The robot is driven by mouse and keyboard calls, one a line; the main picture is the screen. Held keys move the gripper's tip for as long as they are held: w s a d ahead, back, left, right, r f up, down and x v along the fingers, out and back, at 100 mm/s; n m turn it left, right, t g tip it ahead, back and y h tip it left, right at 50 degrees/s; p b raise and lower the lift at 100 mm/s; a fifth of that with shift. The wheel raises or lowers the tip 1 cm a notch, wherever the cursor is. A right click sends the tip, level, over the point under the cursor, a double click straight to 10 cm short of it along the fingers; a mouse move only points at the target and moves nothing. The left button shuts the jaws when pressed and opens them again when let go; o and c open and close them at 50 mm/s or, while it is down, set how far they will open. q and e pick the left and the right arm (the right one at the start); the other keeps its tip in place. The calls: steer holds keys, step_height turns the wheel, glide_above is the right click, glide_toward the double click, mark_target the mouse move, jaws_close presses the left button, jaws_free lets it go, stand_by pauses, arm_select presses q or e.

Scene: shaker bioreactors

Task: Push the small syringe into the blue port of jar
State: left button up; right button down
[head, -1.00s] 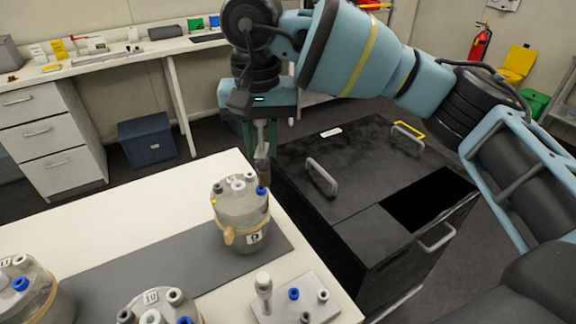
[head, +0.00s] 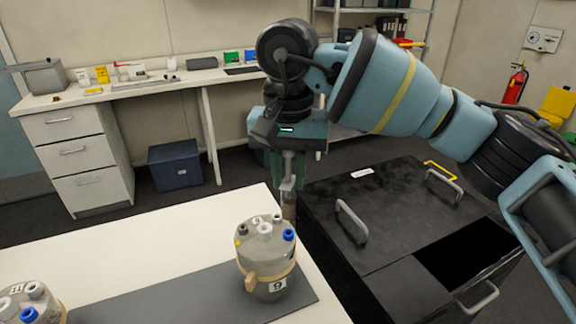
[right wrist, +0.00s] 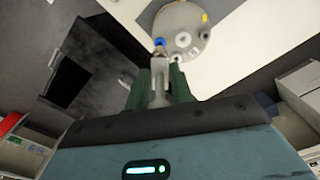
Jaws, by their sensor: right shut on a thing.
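The jar (head: 264,268) is a grey, lidded vessel with a tan band and a number label. It stands upright on the dark mat (head: 185,298). Its blue port (head: 288,235) is at the lid's right side; in the right wrist view it shows as a blue spot (right wrist: 158,42) on the jar's lid edge. My right gripper (head: 291,178) is shut on the small pale syringe (head: 288,186), which points down behind and above the blue port. The syringe also shows in the right wrist view (right wrist: 159,78), between the green fingers. Whether its tip touches anything is unclear. My left gripper is not in view.
A second jar (head: 30,304) stands at the lower left. A black cabinet with raised handles (head: 352,221) is right of the white table (head: 130,248). A side bench (head: 150,90) stands at the back. The table behind the mat is clear.

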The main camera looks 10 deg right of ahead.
mark_target(288, 181)
steer(key=shift+f+b, duration=0.45)
steer(key=shift+f, duration=0.9)
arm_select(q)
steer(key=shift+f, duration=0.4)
arm_select(e)
steer(key=shift+r, duration=0.2)
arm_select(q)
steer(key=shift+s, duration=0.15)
arm_select(e)
steer(key=shift+f, duration=0.35)
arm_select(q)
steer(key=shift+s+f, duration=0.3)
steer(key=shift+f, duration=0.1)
arm_select(e)
steer(key=shift+f, duration=0.65)
steer(key=c, duration=1.1)
jaws_free()
steer(key=shift+c, duration=0.2)
